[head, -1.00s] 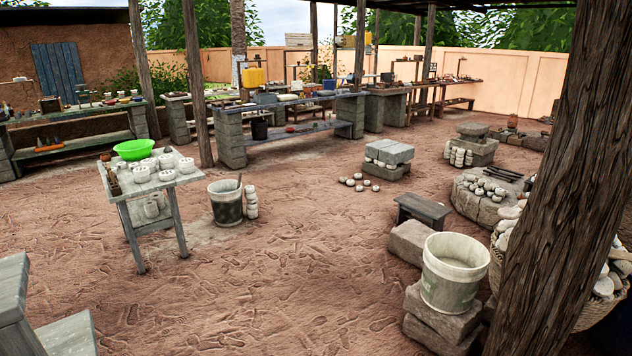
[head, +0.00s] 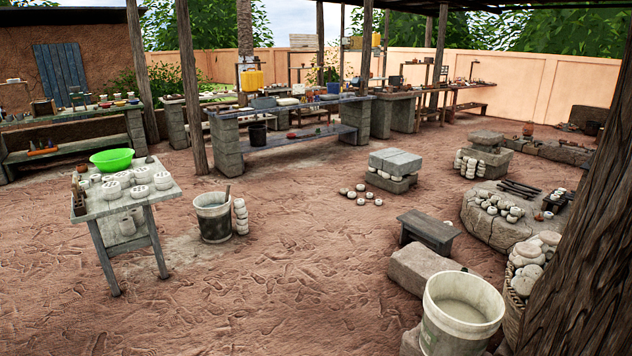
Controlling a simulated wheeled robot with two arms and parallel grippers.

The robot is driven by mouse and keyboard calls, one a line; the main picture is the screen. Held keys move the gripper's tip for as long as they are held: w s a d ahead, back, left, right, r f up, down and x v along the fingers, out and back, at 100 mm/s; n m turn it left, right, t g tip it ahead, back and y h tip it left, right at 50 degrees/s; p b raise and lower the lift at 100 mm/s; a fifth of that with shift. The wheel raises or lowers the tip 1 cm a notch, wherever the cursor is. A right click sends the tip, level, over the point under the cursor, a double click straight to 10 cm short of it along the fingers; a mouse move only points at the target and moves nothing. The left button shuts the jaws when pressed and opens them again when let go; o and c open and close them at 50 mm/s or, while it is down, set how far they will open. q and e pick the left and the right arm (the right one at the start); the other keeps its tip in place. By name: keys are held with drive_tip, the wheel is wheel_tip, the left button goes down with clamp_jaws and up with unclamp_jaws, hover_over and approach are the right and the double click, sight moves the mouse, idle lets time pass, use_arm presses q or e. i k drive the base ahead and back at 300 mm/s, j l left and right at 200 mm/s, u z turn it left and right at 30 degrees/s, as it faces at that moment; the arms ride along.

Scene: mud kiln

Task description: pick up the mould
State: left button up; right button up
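Several round, pale pieces that look like moulds (head: 139,191) sit on a small weathered wooden table (head: 160,203) at the left in the head view. Similar pale round pieces are stacked beside a dark bucket (head: 213,222), lie on the ground (head: 361,195) near grey blocks, and rest on a low stone platform at the right (head: 497,206). I cannot tell which one is the mould of the task. Neither of my grippers is in view.
A green bowl (head: 111,159) stands at the small table's back. A pale bucket (head: 462,314), a low wooden stool (head: 427,231) and a thick post (head: 588,240) stand at the right. Long workbenches (head: 290,138) line the back. The earth floor (head: 285,280) in the middle is clear.

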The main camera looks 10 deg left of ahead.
sight(85, 184)
drive_tip(key=i+j+u, duration=0.15)
drive_tip(key=i+u, duration=0.7)
drive_tip(key=i, duration=0.15)
drive_tip(key=i+l+u, duration=0.2)
drive_tip(key=i+u, duration=0.25)
drive_tip(key=i+j+u, duration=0.15)
drive_tip(key=i+u, duration=0.15)
drive_tip(key=i, duration=0.85)
drive_tip(key=i+l+u, duration=0.1)
drive_tip(key=i+u, duration=0.15)
drive_tip(key=i, duration=0.9)
drive_tip(key=i+j+z, duration=0.2)
drive_tip(key=i+j, duration=0.2)
drive_tip(key=j, duration=0.25)
drive_tip(key=i+j+z, duration=0.15)
drive_tip(key=j, duration=0.2)
drive_tip(key=i+j+z, duration=0.1)
drive_tip(key=i+j, duration=0.15)
drive_tip(key=i+j+z, duration=0.1)
drive_tip(key=j, duration=0.4)
drive_tip(key=i+j, duration=0.1)
drive_tip(key=j, duration=0.25)
drive_tip(key=j+z, duration=0.15)
drive_tip(key=j, duration=0.2)
drive_tip(key=i, duration=0.05)
